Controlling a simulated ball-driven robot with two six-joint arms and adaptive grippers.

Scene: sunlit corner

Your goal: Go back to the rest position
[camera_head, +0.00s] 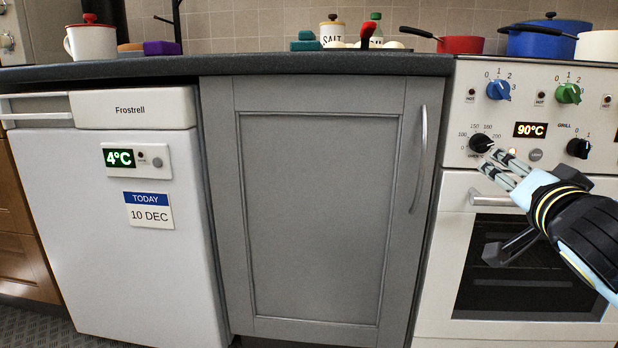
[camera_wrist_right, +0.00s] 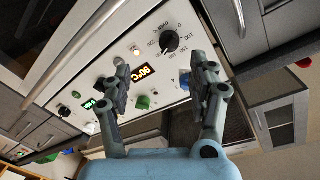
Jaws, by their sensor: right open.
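My right gripper (camera_head: 498,168) is in front of the white oven's control panel (camera_head: 520,100), near the black temperature knob (camera_head: 481,143). In the right wrist view my right gripper (camera_wrist_right: 165,85) has its two fingers spread apart with nothing between them. The black knob (camera_wrist_right: 169,41) shows beyond the fingertips there, apart from them. The orange display (camera_head: 530,130) reads 90°C; it also shows in the right wrist view (camera_wrist_right: 141,72). My left gripper is in neither view.
The oven door handle (camera_head: 490,199) is just below my right gripper. A grey cabinet (camera_head: 320,200) and a white fridge (camera_head: 110,240) stand to the left.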

